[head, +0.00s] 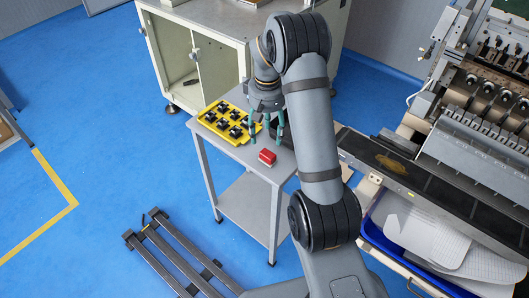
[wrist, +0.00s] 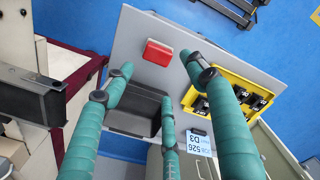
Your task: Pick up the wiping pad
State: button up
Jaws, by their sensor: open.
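A small red block with a pale edge (head: 267,157), the only pad-like thing I see, lies on the grey top of a small cart (head: 281,172), near its front edge. It also shows in the wrist view (wrist: 157,53), flat on the cart top near the upper edge. My gripper (head: 266,127) has teal fingers, spread open above the cart. In the wrist view its fingertips (wrist: 160,78) are apart with nothing between them. The red block lies beyond the fingertips, between the two outer ones, and no finger appears to touch it.
A yellow tray (head: 211,120) with several black parts stands on the cart's left. A black bin (wrist: 128,107) stands beside the red block, partly behind fingers. A labelled card (wrist: 203,144) is near the cart's edge. The winding machine (head: 480,110) stands right, a cabinet (head: 215,70) behind.

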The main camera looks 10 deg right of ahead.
aim_at(268, 153)
jog(key=shift+s+d+f, duration=0.25)
jog(key=shift+f, duration=0.2)
jog(key=shift+s+d+f, duration=0.2)
jog(key=shift+s+f, duration=0.05)
jog(key=shift+f, duration=0.15)
jog(key=f, duration=0.2)
jog(key=w+f, duration=0.1)
jog(key=shift+a+p, duration=0.3)
jog(key=shift+p, duration=0.05)
jog(key=shift+s+d+f, duration=0.1)
jog(key=shift+s+f, duration=0.15)
jog(key=shift+f, duration=0.1)
notch_tip(268, 153, down, 5)
jog(key=shift+r+p, duration=0.1)
jog(key=shift+p, duration=0.95)
jog(key=shift+c, duration=0.4)
jog(key=c, duration=1.1)
